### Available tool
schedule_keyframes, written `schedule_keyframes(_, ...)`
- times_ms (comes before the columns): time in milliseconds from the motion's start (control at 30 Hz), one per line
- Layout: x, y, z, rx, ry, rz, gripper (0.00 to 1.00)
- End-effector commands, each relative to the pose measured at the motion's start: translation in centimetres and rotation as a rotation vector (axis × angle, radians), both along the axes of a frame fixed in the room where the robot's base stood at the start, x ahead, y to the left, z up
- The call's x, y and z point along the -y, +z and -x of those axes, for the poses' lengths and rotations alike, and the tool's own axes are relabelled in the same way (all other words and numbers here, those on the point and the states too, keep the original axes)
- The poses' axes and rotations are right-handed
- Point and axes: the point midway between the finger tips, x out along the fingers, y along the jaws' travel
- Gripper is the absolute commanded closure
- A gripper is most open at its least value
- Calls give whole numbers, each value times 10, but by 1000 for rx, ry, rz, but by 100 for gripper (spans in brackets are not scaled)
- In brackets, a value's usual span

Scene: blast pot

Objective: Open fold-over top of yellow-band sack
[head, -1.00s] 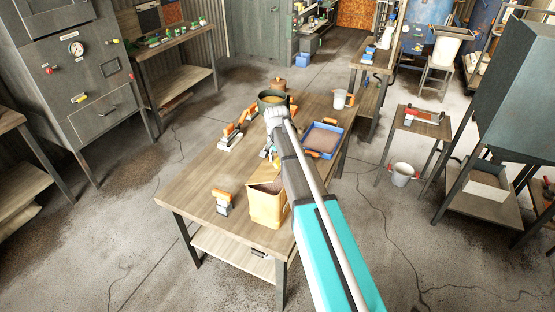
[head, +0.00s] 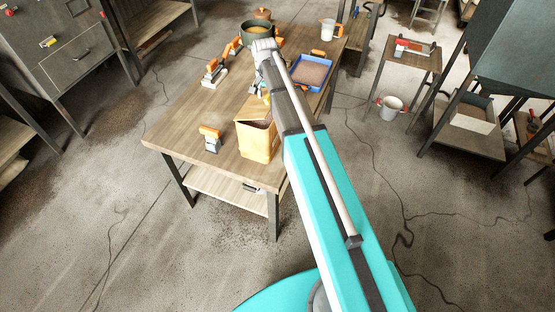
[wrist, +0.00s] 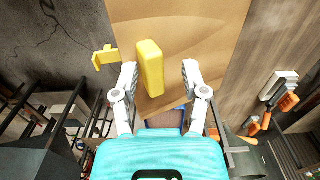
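The tan sack (head: 258,142) stands upright on the wooden table near its front edge in the head view, partly behind my arm. Its top looks brown; whether the fold is open cannot be told. In the wrist view a broad tan surface (wrist: 212,28), apparently the sack, fills the top middle. A yellow bar (wrist: 151,67) lies in front of it, between my fingertips and nearer the left one, with a smaller yellow piece (wrist: 105,57) to its left. My gripper (wrist: 160,69) is open, with no visible grip on the bar. Contact cannot be told.
A bucket (head: 390,107) stands on the floor at right. Open floor lies in front of the table.

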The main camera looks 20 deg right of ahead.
Motion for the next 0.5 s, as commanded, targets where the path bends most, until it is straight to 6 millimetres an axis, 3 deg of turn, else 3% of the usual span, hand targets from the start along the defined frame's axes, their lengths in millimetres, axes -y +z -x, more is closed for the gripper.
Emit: schedule_keyframes(500,16,-41,13,-1,0,1,43)
